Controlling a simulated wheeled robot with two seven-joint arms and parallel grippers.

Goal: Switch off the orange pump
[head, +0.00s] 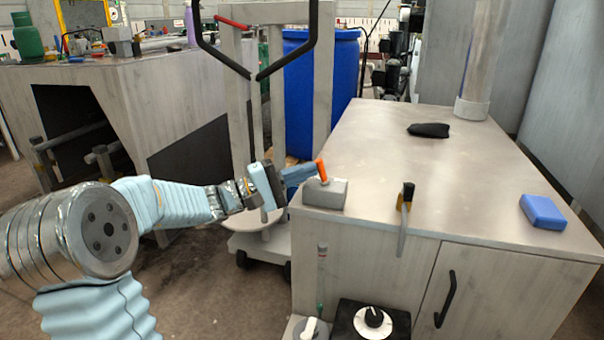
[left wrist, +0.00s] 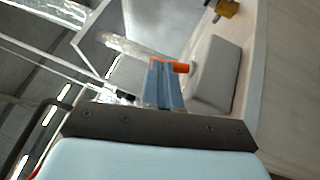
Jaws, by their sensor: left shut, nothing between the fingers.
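A grey switch box (head: 325,193) sits at the near left corner of the metal bench top. An orange lever (head: 321,171) stands up from it, leaning slightly left. My left gripper (head: 312,170) is shut and empty, its blue fingertips at the lever's left side. In the left wrist view the shut fingers (left wrist: 163,68) overlap the orange lever (left wrist: 181,67), and the grey box (left wrist: 213,73) lies just right of them. I cannot tell whether they touch the lever. My right gripper is not in view. No pump body can be made out.
The bench top (head: 375,150) carries a black pouch (head: 429,130) and a blue block (head: 542,211). Below stand a black dial box (head: 372,318) and a grey knob box (head: 308,328). A trolley (head: 262,245) stands left.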

